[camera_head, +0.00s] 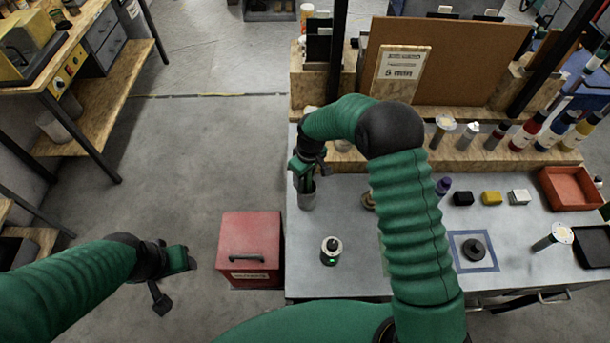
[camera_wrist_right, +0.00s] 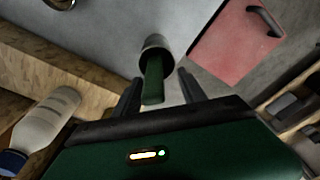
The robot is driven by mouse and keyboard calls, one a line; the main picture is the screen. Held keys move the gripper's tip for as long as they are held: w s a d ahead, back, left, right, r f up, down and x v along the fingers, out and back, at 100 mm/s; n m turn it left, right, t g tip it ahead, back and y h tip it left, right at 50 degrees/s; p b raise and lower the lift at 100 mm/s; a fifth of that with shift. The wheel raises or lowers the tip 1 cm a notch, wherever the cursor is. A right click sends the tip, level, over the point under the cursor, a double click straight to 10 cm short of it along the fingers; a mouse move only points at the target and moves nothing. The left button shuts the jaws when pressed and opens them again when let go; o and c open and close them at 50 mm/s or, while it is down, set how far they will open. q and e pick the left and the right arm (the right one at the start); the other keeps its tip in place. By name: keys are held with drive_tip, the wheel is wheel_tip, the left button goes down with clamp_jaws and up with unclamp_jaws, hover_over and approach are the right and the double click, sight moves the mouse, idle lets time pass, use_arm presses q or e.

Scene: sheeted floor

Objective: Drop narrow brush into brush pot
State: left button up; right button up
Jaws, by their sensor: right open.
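The brush pot (camera_head: 307,200), a small grey cylinder, stands near the left edge of the grey table. It also shows in the right wrist view (camera_wrist_right: 158,42). A green handle, which looks like the narrow brush (camera_wrist_right: 153,82), stands out of the pot's mouth toward the camera; its lower end is hidden inside. My right gripper (camera_head: 308,178) is above the pot. Its two dark fingers stand apart on either side of the green handle, with gaps visible in the wrist view. My left gripper (camera_head: 172,280) hangs over the floor at left, its fingers spread and empty.
A red toolbox (camera_head: 251,240) stands left of the table. A small round device (camera_head: 331,251) is on the table in front of the pot. Bottles (camera_head: 528,131) line the back ledge. A red tray (camera_head: 570,188) and a blue-framed square (camera_head: 473,251) lie to the right.

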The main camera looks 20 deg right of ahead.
use_arm(q)
drive_tip(key=shift+d, duration=0.35)
use_arm(e)
drive_tip(key=shift+d, duration=0.35)
drive_tip(key=shift+s+d, duration=0.25)
drive_tip(key=shift+s, duration=0.25)
use_arm(q)
drive_tip(key=shift+a+r, duration=0.15)
drive_tip(key=shift+r, duration=0.05)
use_arm(e)
drive_tip(key=shift+a, duration=0.1)
